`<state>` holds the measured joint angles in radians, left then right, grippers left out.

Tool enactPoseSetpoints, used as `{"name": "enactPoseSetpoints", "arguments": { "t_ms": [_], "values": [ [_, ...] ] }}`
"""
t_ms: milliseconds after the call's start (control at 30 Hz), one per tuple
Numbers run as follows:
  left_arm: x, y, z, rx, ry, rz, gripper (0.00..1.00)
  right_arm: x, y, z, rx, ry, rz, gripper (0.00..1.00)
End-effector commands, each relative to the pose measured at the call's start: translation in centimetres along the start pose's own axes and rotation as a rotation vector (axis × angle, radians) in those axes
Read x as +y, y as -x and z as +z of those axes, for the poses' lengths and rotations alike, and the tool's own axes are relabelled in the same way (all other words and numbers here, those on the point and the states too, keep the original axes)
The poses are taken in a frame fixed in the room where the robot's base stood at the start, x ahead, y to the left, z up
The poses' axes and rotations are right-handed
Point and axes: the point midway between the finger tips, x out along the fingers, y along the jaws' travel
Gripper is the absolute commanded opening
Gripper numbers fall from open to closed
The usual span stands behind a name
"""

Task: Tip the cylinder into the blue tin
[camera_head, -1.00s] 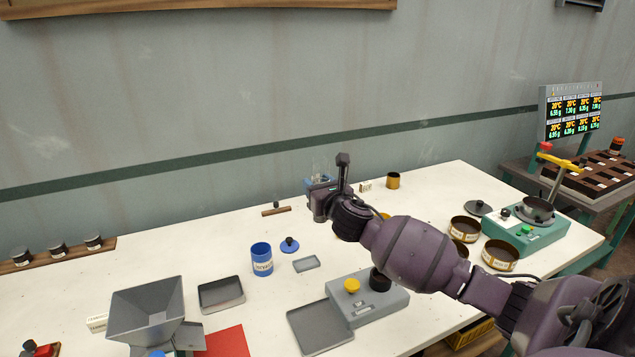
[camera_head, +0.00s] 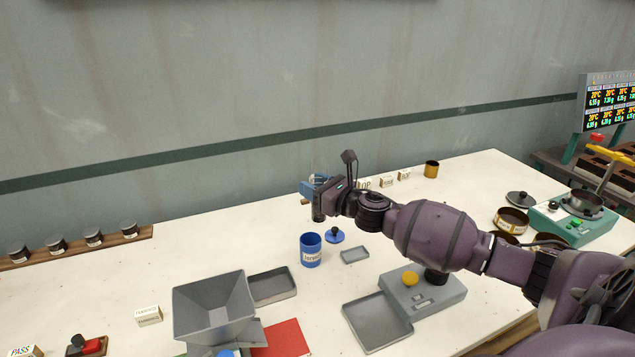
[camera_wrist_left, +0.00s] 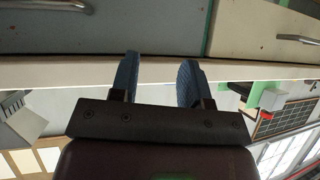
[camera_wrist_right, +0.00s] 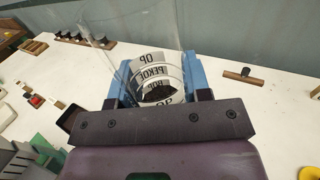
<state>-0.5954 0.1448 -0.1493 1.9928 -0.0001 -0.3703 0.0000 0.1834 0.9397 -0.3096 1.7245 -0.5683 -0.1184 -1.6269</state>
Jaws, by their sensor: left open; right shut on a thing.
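The blue tin (camera_head: 311,252) stands open and upright on the white table, with a white label on its front. Its blue lid (camera_head: 335,236) lies beside it. My right gripper (camera_head: 314,186) is shut on a clear cylinder, behind and above the tin in the head view. In the right wrist view, the cylinder (camera_wrist_right: 155,68) sits between the blue fingers, with white bands lettered OP, PEKOE and BOP and dark matter inside. Its exact tilt is hard to tell. My left gripper (camera_wrist_left: 158,80) shows only in its wrist view, open and empty, near drawer fronts and a pale edge.
A grey hopper (camera_head: 214,305), a shallow tray (camera_head: 272,286), a small tray (camera_head: 354,255) and a grey scale-like device (camera_head: 425,290) surround the tin's front. A wooden rack (camera_head: 80,246) with dark jars is at the left. Brown tins (camera_head: 512,221) stand at the right.

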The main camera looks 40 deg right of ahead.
Motion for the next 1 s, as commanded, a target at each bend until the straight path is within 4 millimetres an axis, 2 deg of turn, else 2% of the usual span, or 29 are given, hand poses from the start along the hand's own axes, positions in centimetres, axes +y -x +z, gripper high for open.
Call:
{"name": "enactPoseSetpoints", "arguments": {
  "t_ms": [333, 1000],
  "values": [
    [0.1, 0.2, 1.2, -0.018, 0.004, -0.001, 0.43, 0.0, 0.0, -0.5, -0.001, 0.0, -0.001, 0.18],
    [0.3, -0.7, 1.7, -0.011, 0.002, 0.002, 0.43, 0.0, 0.0, -1.6, -0.001, 0.0, -0.002, 0.18]
  ]
}}
